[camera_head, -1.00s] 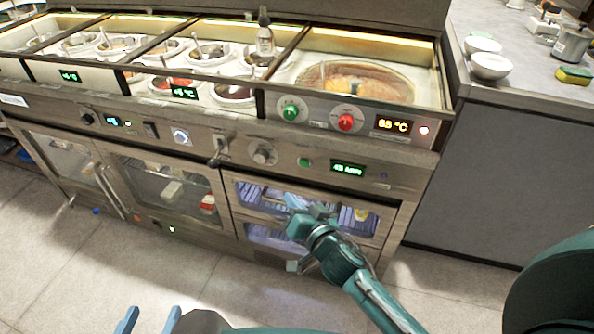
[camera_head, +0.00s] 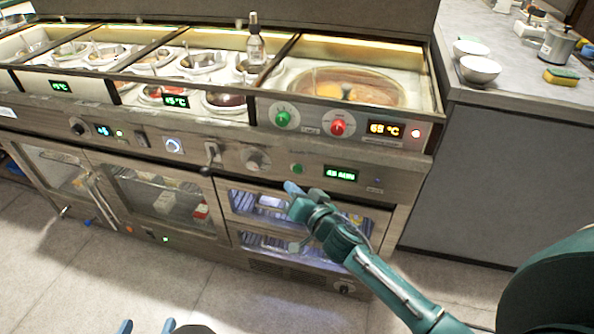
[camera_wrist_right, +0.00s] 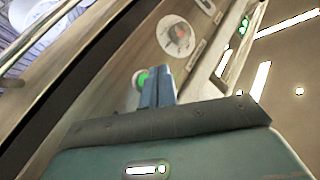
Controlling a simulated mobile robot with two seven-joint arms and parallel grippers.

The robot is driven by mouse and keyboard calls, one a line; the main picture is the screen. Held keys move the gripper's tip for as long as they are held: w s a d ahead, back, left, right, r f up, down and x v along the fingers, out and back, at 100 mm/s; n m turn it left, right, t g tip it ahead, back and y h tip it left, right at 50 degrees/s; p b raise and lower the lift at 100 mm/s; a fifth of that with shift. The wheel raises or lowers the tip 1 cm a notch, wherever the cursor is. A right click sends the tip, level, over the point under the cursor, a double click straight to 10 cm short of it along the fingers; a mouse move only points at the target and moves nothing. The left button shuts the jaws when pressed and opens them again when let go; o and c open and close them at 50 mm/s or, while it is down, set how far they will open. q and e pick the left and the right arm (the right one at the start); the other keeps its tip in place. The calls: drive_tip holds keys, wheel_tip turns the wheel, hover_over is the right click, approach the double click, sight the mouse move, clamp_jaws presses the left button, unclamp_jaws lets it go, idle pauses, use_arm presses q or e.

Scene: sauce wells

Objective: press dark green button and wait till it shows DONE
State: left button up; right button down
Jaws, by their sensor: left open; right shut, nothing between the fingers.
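The dark green button (camera_head: 297,168) is a small round button on the counter's lower front panel. Just right of it, a small display (camera_head: 341,174) shows green text that looks like "45 MIN". My right gripper (camera_head: 291,187) is shut and empty, its blue fingertips just below the button in the head view. In the right wrist view, the green button (camera_wrist_right: 142,77) shows right beside the shut fingertips (camera_wrist_right: 156,76), partly covered by them. I cannot tell whether they touch. My left gripper (camera_head: 147,326) is open at the bottom edge, far from the panel.
A grey dial (camera_head: 256,158) is left of the button. A lit glass-fronted compartment (camera_head: 262,203) lies below. The floor in front is clear.

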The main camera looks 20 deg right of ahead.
sight(292, 170)
drive_tip(key=shift+w+d, duration=0.4)
drive_tip(key=shift+w, duration=0.2)
drive_tip(key=shift+w+d, duration=0.4)
drive_tip(key=shift+w, duration=0.2)
idle(0.5)
idle(0.7)
drive_tip(key=shift+w+d, duration=0.2)
drive_tip(key=shift+w, duration=0.15)
drive_tip(key=shift+w+d, duration=0.3)
drive_tip(key=shift+w, duration=0.1)
idle(0.7)
idle(0.3)
drive_tip(key=shift+s+a+p, duration=0.45)
drive_tip(key=shift+s+a, duration=0.05)
drive_tip(key=shift+s, duration=0.25)
